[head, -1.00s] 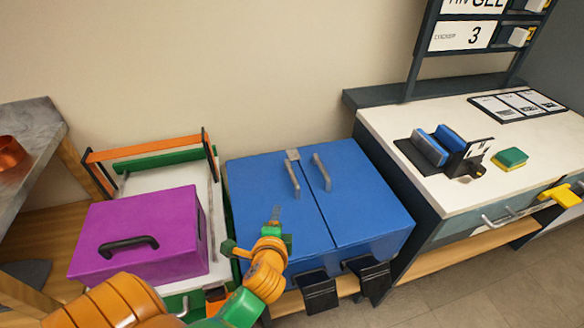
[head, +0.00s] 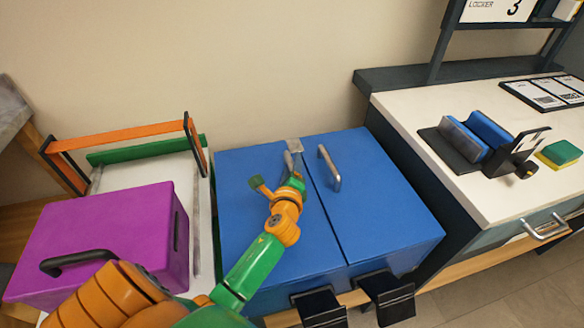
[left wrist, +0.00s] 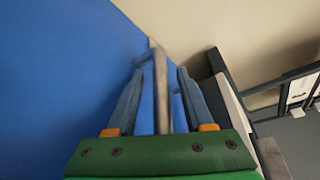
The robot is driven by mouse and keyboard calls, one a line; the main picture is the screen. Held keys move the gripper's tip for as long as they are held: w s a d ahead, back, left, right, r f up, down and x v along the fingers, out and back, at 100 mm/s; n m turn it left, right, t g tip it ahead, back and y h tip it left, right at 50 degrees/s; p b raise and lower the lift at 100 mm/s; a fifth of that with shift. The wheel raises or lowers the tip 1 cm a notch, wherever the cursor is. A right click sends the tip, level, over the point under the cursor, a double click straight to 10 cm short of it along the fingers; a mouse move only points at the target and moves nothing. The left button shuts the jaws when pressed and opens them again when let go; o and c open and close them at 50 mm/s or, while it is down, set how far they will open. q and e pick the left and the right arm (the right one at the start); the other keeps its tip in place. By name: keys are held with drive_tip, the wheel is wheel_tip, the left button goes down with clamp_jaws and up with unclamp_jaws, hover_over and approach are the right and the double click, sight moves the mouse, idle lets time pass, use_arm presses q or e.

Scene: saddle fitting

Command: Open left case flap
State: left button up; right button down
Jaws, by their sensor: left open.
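The blue case (head: 295,275) has two top flaps, both shut and lying flat. The left flap (head: 240,165) carries a grey bar handle (head: 289,161) near the seam; the right flap (head: 380,200) has its own handle (head: 330,168). My left gripper (head: 291,172) is over the left flap at its handle, partly hiding it. In the left wrist view, the open fingers (left wrist: 161,85) stand on either side of the handle (left wrist: 160,75), with visible gaps; contact cannot be told. My right gripper is not in view.
A purple box (head: 110,235) with a black handle stands left of the case, before an orange and green frame (head: 125,138). A white-topped counter (head: 420,105) with blocks and a sponge (head: 560,154) stands right. Black brackets (head: 385,292) jut from the case's front.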

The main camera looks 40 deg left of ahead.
use_arm(q)
clamp_jaws()
idle(1.4)
